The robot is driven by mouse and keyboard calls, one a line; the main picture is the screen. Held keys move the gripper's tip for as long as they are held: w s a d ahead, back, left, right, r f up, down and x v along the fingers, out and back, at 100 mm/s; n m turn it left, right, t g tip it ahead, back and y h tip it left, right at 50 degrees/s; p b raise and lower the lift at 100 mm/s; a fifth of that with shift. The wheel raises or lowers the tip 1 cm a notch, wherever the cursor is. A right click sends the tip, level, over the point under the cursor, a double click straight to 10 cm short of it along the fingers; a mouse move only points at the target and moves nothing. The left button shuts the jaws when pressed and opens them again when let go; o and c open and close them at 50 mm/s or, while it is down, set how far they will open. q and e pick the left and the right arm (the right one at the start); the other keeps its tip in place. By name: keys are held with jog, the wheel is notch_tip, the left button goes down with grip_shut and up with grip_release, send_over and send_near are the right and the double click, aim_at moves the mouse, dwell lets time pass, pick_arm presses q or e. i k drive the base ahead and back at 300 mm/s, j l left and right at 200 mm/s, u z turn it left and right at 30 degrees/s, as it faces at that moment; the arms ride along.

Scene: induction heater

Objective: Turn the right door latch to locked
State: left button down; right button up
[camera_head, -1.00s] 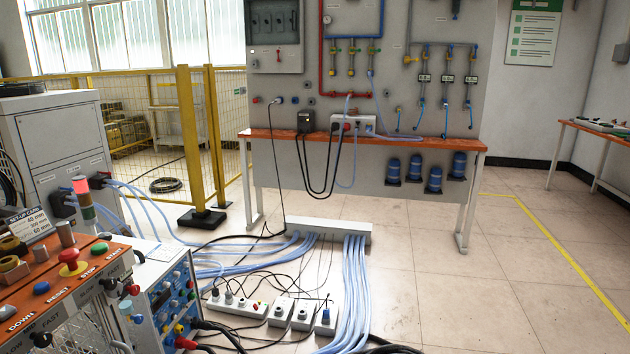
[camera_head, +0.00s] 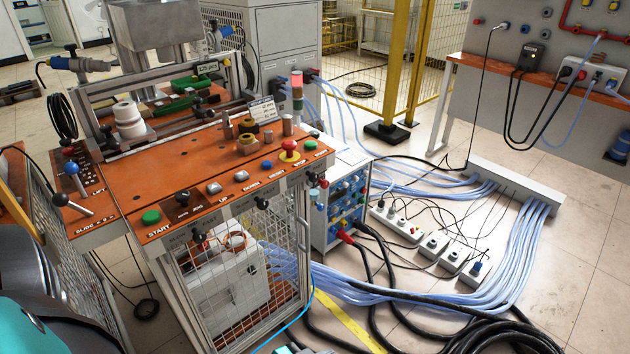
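The induction heater bench (camera_head: 190,165) has an orange top and stands left of centre. Mesh doors (camera_head: 262,275) close off the cabinet under its front edge. Small black knob-like latches sit along the top of the doors: one at the left (camera_head: 198,239) and one further right (camera_head: 262,203). The right one appears to be the right door latch; its locked or unlocked position is too small to tell. Neither gripper can be made out. Part of my own teal and grey body shows at the lower left, and a small piece at the bottom middle edge.
A blue-fronted box (camera_head: 345,205) stands right of the doors. Thick black cables (camera_head: 490,335) and pale blue hoses (camera_head: 430,293) cover the floor ahead and to the right. Power strips (camera_head: 440,247) lie beyond. A yellow post (camera_head: 393,65) stands behind.

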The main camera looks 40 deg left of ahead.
aim_at(309, 183)
jog(key=i+l, duration=0.25)
jog(key=i, duration=0.15)
jog(key=i+l, duration=0.25)
jog(key=i+l+u, duration=0.15)
jog(key=u, duration=0.35)
jog(key=i+l+u, duration=0.45)
jog(key=k+j+u, duration=0.1)
jog(key=u, duration=1.55)
jog(key=i+u, duration=0.2)
jog(key=u, duration=0.25)
